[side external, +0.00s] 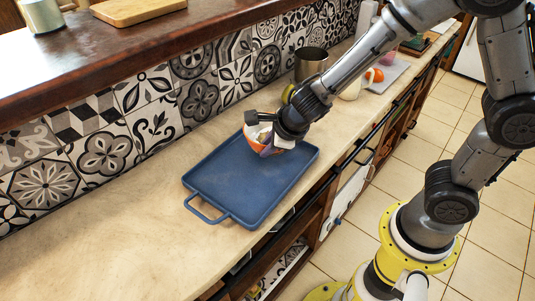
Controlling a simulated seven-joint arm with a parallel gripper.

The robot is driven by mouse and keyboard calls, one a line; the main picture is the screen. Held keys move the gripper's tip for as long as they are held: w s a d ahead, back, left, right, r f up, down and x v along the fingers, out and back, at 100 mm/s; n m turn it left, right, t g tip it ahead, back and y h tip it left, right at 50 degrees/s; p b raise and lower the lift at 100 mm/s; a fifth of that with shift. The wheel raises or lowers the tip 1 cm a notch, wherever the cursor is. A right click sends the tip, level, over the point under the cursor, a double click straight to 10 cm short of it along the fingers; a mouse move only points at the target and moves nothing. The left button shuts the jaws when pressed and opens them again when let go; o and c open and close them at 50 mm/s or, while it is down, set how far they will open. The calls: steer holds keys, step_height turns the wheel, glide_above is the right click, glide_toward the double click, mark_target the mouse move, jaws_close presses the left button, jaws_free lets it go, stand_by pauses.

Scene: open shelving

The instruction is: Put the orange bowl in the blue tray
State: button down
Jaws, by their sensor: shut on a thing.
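A blue tray (230,178) with a raised rim and a loop handle lies on the counter in the side external view. An orange bowl (252,134), pale on the inside, is at the tray's far end. My gripper (266,141) is shut on the bowl and hides much of it. The bowl appears at or just above the tray's far part; I cannot tell whether it touches the tray floor. Something pale shows around the bowl's inside, too small to make out.
A metal pot (310,63) stands behind my gripper near the tiled wall. An orange fruit (376,75) and a light board (388,76) are farther right along the counter. A wooden board (138,9) lies on the upper ledge. The counter left of the tray is clear.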

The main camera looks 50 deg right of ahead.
steer(key=shift+f, duration=1.35)
steer(key=shift+f, duration=0.1)
steer(key=c, duration=0.8)
jaws_free()
steer(key=d+v, duration=0.1)
steer(key=v, duration=1.1)
steer(key=shift+a, duration=0.45)
